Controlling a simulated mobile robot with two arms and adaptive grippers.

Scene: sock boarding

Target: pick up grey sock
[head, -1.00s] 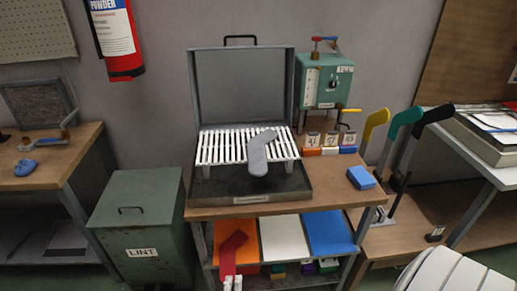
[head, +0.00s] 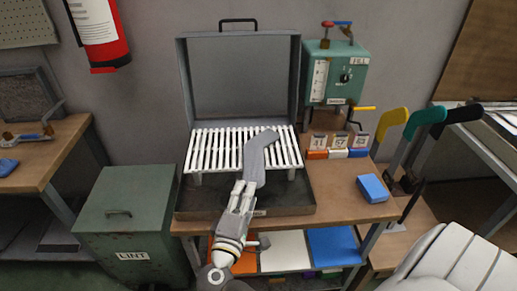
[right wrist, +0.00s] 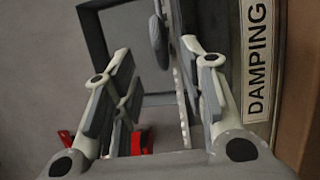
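The grey sock (head: 254,160), an L-shaped flat form, lies on the white slatted rack (head: 205,150) inside the open grey case. Its lower end hangs over the rack's front edge. My right gripper (head: 243,186) reaches up from below to this lower end, with its fingers overlapping it in the head view. In the right wrist view the fingers (right wrist: 158,72) are spread apart, and a grey rounded shape (right wrist: 159,38), likely the sock seen edge-on, stands between and beyond them. Whether they touch the sock is unclear. My left gripper is not in view.
The case's dark base (head: 290,198) sits at the table's front. A blue block (head: 373,188) and a green box with a gauge (head: 336,72) stand to the right. A green LINT bin (head: 130,215) is at left. Coloured sheets lie on the shelf below.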

